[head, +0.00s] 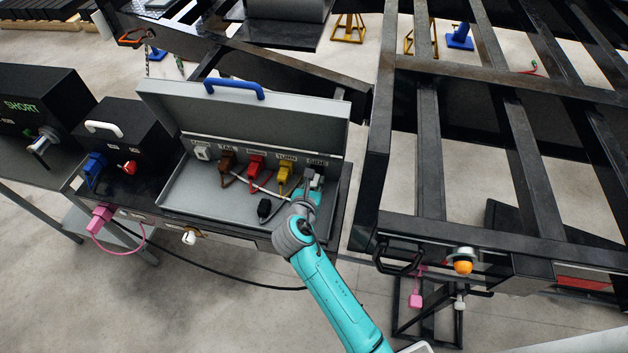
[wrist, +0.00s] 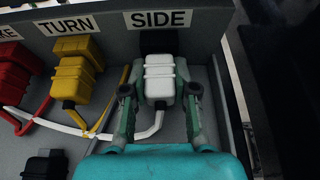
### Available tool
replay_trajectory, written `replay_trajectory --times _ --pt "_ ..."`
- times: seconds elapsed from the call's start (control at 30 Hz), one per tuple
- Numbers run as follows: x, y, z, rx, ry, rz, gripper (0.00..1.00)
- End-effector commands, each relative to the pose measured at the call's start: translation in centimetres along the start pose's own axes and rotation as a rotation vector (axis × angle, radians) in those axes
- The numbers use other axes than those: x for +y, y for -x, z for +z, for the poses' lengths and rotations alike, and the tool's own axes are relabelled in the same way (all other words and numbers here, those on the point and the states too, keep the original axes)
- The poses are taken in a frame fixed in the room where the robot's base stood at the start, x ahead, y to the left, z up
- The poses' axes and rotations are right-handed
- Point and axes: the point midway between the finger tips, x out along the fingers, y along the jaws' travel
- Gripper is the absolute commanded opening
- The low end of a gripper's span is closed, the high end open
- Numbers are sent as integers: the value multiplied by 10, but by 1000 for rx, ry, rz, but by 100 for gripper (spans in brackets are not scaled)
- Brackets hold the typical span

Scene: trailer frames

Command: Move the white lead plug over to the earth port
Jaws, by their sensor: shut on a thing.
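The white lead plug (wrist: 160,80) sits upright at the port under the SIDE label (wrist: 164,19), with its white cable (wrist: 140,136) curving away to the left. My gripper (wrist: 160,92) has a finger on each side of the plug and is shut on it. In the head view my gripper (head: 312,186) is at the right end of the open grey case, largely covering the plug. No label clearly reads earth. A pale block (head: 202,152) sits at the leftmost position, under a label too small to read.
The yellow plug (head: 284,172) is at TURN, with a red plug (head: 255,164) and a brown plug (head: 227,160) further left. A loose black connector (head: 264,208) lies on the case floor. The raised lid (head: 245,108) stands behind; the trailer frame (head: 376,190) is to the right.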

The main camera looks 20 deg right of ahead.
Motion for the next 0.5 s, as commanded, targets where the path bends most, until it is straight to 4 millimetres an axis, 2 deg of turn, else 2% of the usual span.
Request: replay_trajectory --times 0.5 --pt "0 17 -7 0 -1 1 0"
